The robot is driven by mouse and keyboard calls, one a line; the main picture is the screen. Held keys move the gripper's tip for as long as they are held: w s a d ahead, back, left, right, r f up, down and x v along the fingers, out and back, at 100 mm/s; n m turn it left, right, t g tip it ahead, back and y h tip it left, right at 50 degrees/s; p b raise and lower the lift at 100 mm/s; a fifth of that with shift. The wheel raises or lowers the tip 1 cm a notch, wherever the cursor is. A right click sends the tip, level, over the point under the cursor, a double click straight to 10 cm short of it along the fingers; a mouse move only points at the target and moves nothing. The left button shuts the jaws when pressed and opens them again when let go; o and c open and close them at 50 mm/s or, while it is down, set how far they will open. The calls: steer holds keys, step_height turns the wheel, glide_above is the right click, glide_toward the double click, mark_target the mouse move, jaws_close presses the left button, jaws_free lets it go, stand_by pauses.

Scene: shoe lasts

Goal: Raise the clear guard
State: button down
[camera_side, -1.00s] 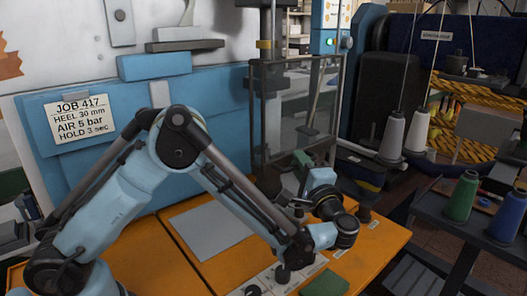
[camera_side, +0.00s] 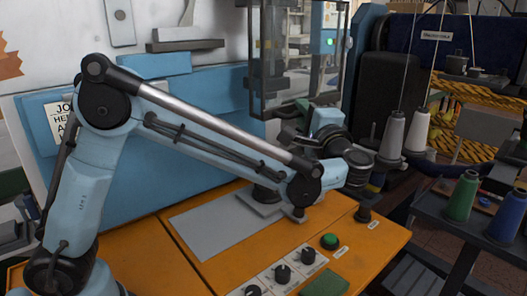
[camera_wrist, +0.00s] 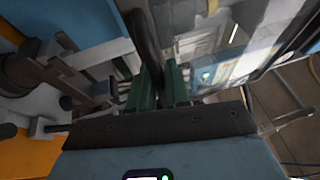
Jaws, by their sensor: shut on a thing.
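The clear guard (camera_side: 297,62) is a dark-framed transparent pane at the top middle of the side view, well above the orange bench. In the wrist view its pane (camera_wrist: 240,48) fills the upper right. My gripper (camera_side: 300,106) is at the guard's lower edge. In the wrist view, the green fingers of my gripper (camera_wrist: 160,88) are shut around a dark bar (camera_wrist: 146,40) at the guard, which I take to be its handle. The exact contact between the fingers and the bar is partly hidden.
The orange bench (camera_side: 140,262) carries a grey plate (camera_side: 212,231), several black knobs (camera_side: 283,273) and a green button (camera_side: 329,241). A dark post on a grey foot (camera_side: 266,206) stands below the guard. Thread cones (camera_side: 391,136) stand to the right.

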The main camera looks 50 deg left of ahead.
mark_target(298, 72)
step_height(298, 72, up, 7)
stand_by(0.3)
steer(key=c, duration=1.2)
jaws_free()
steer(key=shift+o, duration=0.2)
steer(key=v, duration=1.2)
